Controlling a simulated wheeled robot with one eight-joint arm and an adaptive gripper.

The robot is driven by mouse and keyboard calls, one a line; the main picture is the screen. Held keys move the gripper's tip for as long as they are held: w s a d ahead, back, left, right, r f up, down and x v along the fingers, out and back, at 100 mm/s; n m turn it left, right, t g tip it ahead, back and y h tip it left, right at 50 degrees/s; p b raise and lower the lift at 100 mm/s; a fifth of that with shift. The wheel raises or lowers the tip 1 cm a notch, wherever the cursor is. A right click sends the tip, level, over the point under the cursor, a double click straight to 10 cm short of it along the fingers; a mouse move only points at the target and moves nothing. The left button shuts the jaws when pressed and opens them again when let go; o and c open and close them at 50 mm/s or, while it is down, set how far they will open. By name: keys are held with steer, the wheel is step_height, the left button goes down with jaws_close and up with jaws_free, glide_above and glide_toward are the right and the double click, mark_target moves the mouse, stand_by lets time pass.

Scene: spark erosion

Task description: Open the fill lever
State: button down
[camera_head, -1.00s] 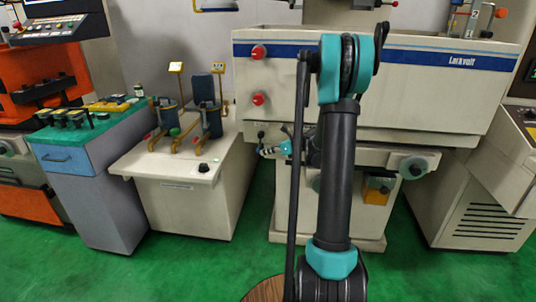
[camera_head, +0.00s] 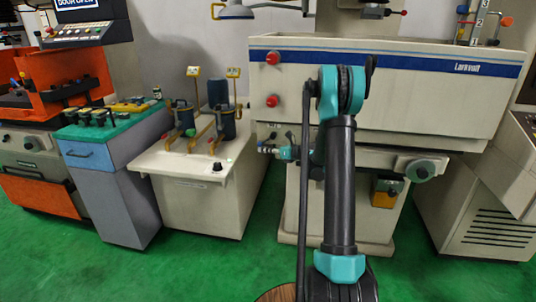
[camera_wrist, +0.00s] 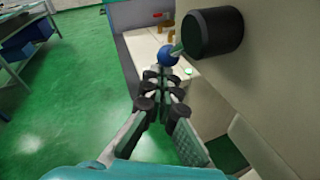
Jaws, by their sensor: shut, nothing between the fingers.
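A short lever with a blue ball knob (camera_wrist: 168,57) sticks out from a black round boss (camera_wrist: 212,32) on the machine's pale side wall in the wrist view. My gripper (camera_wrist: 160,78) points at it, fingers shut and empty. The fingertips are just short of the ball in the picture; I cannot tell whether they touch it. In the head view my gripper (camera_head: 265,150) is small at the left front of the white machine (camera_head: 330,95), below its two red knobs. My arm hides part of the machine there.
A white bench with pump-like fixtures (camera_head: 185,185) stands left of the machine, beside a grey-blue cabinet (camera_head: 115,200) and an orange machine (camera_head: 75,75). A round handwheel (camera_head: 420,170) is right of my arm. Green floor in front is clear.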

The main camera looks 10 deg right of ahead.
steer(key=shift+w+a+r, duration=0.25)
steer(key=shift+a+r, duration=0.25)
steer(key=shift+a, duration=0.1)
stand_by(1.4)
